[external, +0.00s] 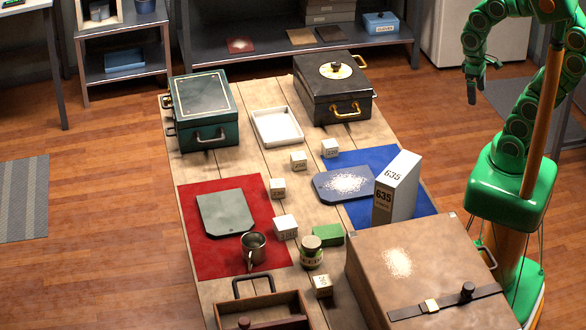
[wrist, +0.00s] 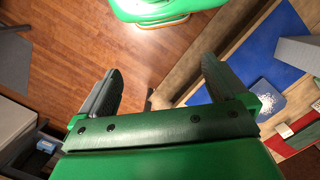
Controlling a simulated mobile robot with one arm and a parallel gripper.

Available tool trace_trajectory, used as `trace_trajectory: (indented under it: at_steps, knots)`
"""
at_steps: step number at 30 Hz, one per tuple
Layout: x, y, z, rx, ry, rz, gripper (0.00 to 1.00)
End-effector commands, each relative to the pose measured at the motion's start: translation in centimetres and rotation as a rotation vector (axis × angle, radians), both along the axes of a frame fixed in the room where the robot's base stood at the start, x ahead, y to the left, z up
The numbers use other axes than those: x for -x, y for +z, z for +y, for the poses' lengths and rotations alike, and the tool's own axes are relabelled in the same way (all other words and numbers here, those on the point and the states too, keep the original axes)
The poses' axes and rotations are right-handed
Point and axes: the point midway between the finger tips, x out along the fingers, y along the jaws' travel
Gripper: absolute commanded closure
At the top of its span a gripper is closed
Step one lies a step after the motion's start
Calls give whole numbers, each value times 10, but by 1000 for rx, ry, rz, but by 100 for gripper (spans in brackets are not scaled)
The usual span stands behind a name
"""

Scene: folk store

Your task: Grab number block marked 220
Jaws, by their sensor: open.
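Several small white number blocks stand on the wooden table in the external view. One is at the blue mat's back corner (external: 330,148), one left of it (external: 298,160), one by the red mat (external: 278,188), a larger one near the mug (external: 286,227) and one at the front (external: 322,286). Their markings are too small to read surely, so I cannot tell which is 220. My gripper (external: 473,88) hangs right of the table, well away from the blocks. In the wrist view my gripper (wrist: 160,72) is open and empty above the floor.
A tall grey box marked 635 (external: 398,188) stands on the blue mat (external: 375,159). A large brown case (external: 440,265), a black case (external: 335,88) and a green case (external: 204,108) edge the table. A mug (external: 253,248) and a jar (external: 311,252) stand near the front.

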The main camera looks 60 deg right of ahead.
Motion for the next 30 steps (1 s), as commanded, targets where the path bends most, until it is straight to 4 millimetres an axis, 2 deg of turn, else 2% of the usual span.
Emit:
trace_trajectory:
  at_steps: [10,14,23,26,30]
  knots:
    - [0,0,0,0,0,0,0]
    - [0,0,0,0,0,0,20]
    - [0,-1,1,-5,0,2,20]
    - [-3,-4,11,-40,1,15,20]
    - [-11,-12,45,-156,-5,49,20]
